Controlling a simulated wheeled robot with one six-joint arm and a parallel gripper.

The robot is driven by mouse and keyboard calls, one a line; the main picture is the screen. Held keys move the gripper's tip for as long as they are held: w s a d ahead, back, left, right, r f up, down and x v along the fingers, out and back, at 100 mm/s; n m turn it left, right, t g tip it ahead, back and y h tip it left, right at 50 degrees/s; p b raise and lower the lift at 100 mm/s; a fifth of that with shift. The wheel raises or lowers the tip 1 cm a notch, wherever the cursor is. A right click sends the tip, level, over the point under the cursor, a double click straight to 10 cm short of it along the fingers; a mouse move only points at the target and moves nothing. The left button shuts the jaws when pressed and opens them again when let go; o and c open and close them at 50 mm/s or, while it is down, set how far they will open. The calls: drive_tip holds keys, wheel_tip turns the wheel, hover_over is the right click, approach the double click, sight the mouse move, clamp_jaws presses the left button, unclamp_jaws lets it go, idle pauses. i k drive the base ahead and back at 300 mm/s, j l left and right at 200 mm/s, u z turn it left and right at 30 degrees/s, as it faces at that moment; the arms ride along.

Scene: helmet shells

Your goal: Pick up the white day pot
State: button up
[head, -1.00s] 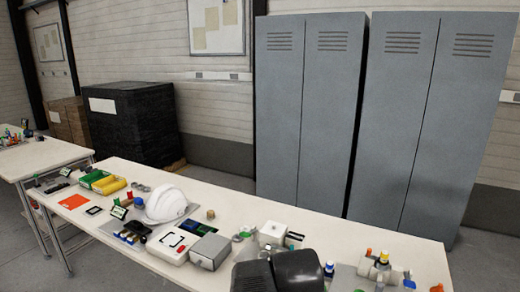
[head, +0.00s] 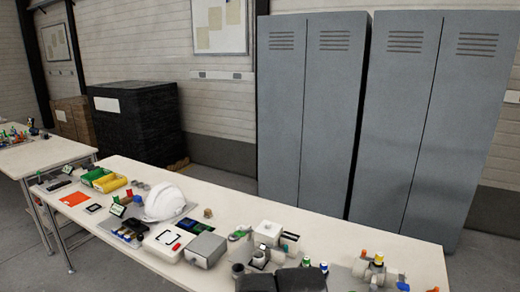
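I cannot pick out a white day pot for certain. A white helmet shell (head: 164,201) sits on the long table, left of the middle. A small white box-like thing (head: 267,232) stands further right. Small dark and silver items (head: 258,257) stand in front of it, too small to name. The dark rounded parts at the bottom edge are my own arm; they hide part of the table's front. My gripper's fingers do not show.
Grey lockers (head: 310,110) stand behind. Its back right stretch is fairly clear. Another table (head: 40,155) is at far left.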

sight(258, 257)
drive_tip(key=k, duration=0.4)
drive_tip(key=k+l, duration=0.3)
drive_tip(key=k+l+z, duration=0.1)
drive_tip(key=l, duration=0.3)
drive_tip(key=i+j, duration=0.1)
drive_tip(key=i+j+u, duration=0.25)
drive_tip(key=i, duration=0.25)
drive_tip(key=i+j+u, duration=0.3)
drive_tip(key=i, duration=0.2)
drive_tip(key=i+j+u, duration=0.1)
drive_tip(key=i+u, duration=0.15)
drive_tip(key=i, duration=0.25)
